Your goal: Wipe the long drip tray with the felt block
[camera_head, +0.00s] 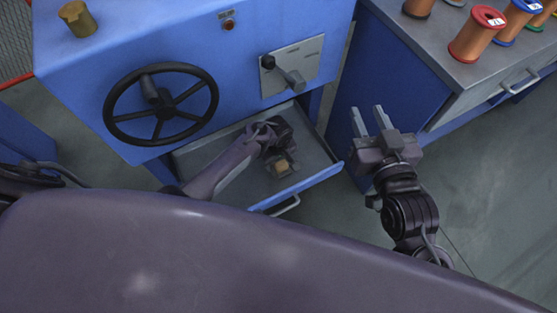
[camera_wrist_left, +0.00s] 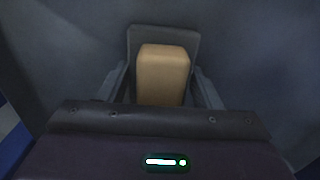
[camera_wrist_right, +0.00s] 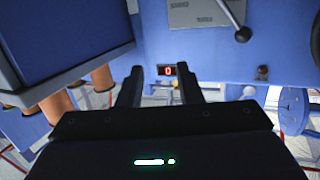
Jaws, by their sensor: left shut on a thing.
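The felt block (camera_head: 281,168) is a small tan block down in the grey drip tray (camera_head: 315,157), a long open tray with a blue front. My left gripper (camera_head: 276,160) reaches into the tray and is shut on the block. In the left wrist view the tan block (camera_wrist_left: 163,75) sits between the fingers, against a grey surface. I cannot tell whether the block touches the tray floor. My right gripper (camera_head: 368,122) is open and empty, in the air to the right of the tray; its spread fingers also show in the right wrist view (camera_wrist_right: 165,88).
A blue machine with a black handwheel (camera_head: 161,104) and a lever plate (camera_head: 291,67) stands above the tray. A brass cylinder (camera_head: 77,19) is on its top. At right, a cabinet (camera_head: 440,60) carries several spools, including a red one (camera_head: 478,34). Grey floor is clear at lower right.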

